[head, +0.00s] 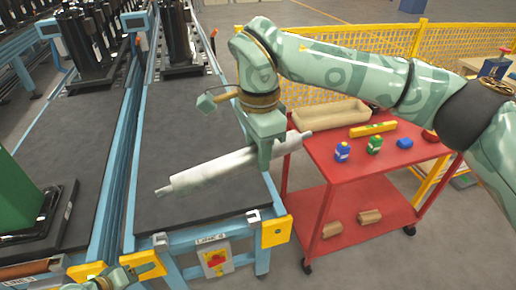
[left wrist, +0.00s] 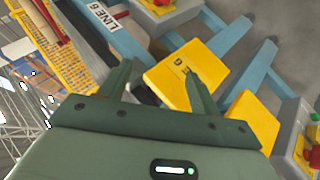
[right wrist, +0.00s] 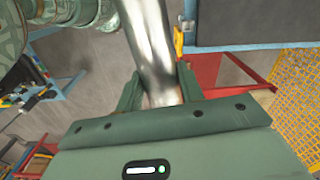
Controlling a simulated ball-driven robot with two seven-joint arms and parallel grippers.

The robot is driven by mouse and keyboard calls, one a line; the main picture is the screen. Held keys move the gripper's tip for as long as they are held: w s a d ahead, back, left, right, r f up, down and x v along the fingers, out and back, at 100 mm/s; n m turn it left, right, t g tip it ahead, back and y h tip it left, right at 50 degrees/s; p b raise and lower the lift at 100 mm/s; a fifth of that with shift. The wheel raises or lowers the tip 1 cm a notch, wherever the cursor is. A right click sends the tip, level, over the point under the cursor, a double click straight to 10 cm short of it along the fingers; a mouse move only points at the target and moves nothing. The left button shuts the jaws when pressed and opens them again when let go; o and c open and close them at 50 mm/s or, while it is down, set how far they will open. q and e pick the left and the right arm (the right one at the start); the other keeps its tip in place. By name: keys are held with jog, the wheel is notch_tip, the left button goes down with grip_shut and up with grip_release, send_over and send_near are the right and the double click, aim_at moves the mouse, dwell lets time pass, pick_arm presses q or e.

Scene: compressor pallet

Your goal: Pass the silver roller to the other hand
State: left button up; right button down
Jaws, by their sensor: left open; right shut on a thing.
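The silver roller (head: 212,171) is a long cylinder with thin shaft ends. My right gripper (head: 264,152) is shut on it near its right end and holds it tilted above the end of the grey conveyor (head: 185,215). In the right wrist view the shiny roller (right wrist: 150,45) runs up and away from between the fingers of my right gripper (right wrist: 158,80). My left gripper (head: 108,281) is low at the bottom left of the head view, apart from the roller and partly cut off. In the left wrist view my left gripper (left wrist: 156,70) is open and empty.
A red cart (head: 345,165) stands right of the conveyor with a beige tray (head: 330,115), small bottles and a yellow level (head: 372,129). A yellow bracket (left wrist: 180,73) and blue frame lie in front of the left fingers. Black cylinders stand on the conveyors at the back.

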pick_arm(q)
jog(key=s+a+f+m+g+y, duration=0.1)
jog(key=s+f+g+y, duration=0.1)
jog(key=s+f, duration=0.55)
jog(key=s+a+f+m+g+y, duration=0.1)
jog(key=s+a+f+y, duration=0.1)
jog(key=s+f, duration=0.55)
jog(key=s+d+f+m+g, duration=0.1)
jog(key=s+d+f+m, duration=0.1)
jog(key=s, duration=0.5)
jog(key=s+d+f+m+g, duration=0.1)
jog(key=s+d+f+m, duration=0.2)
jog(key=s, duration=0.4)
jog(key=s+d+f+m+g, duration=0.2)
jog(key=s+d+f, duration=0.2)
jog(key=s+d, duration=0.2)
jog(key=shift+s+d+f+m+y, duration=0.2)
jog(key=shift+s+m+y, duration=0.15)
jog(key=shift+s, duration=0.5)
